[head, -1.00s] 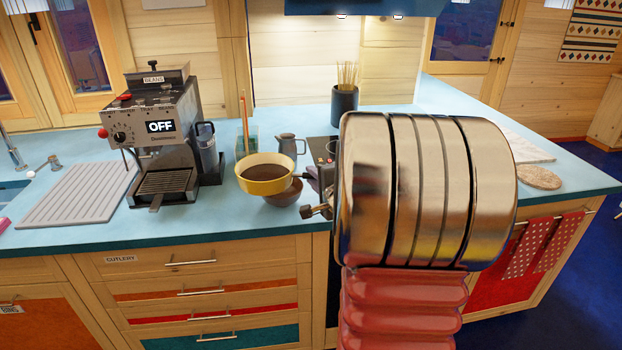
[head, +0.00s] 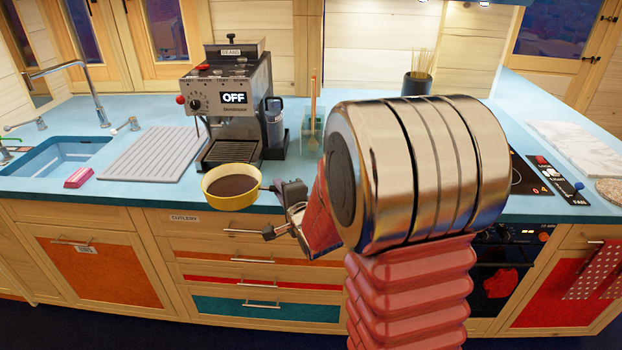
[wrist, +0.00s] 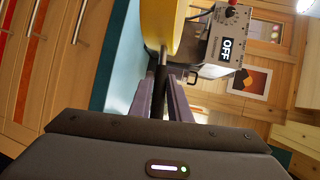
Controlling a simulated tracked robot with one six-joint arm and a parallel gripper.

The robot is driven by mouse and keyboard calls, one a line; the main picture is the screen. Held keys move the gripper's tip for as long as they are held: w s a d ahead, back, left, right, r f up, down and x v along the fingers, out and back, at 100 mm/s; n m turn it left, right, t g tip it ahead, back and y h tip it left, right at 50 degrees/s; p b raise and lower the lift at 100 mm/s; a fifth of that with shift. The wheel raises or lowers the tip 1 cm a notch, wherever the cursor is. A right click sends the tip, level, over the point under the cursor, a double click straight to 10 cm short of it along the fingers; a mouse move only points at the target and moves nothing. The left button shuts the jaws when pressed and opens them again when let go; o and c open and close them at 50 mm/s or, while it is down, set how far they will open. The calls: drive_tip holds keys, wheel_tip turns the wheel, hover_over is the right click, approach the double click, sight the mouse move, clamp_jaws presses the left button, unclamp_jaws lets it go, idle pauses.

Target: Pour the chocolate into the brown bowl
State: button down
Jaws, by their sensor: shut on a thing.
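My gripper (head: 276,188) is shut on the dark handle of a yellow pan (head: 231,201). The pan is upright and about level, with dark brown chocolate (head: 233,185) inside. It appears held at the counter's front edge, in front of the coffee machine. In the wrist view, my gripper (wrist: 163,76) has its fingers on either side of the handle, and the yellow pan (wrist: 161,24) shows side-on beyond them. The brown bowl cannot be seen in either current view; my arm covers part of the counter in the head view.
The coffee machine (head: 228,105) stands behind the pan. A grey draining mat (head: 152,153), a pink block (head: 78,177) and the sink (head: 58,155) are to the left. A glass container (head: 312,128) stands right of the machine. The hob (head: 525,175) is at right.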

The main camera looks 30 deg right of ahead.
drive_tip(key=a+f+n+y, duration=0.1)
drive_tip(key=a+f, duration=0.3)
drive_tip(key=a, duration=1.1)
drive_tip(key=shift+s+f+y, duration=0.15)
drive_tip(key=shift+s+y, duration=0.1)
drive_tip(key=shift+y, duration=0.15)
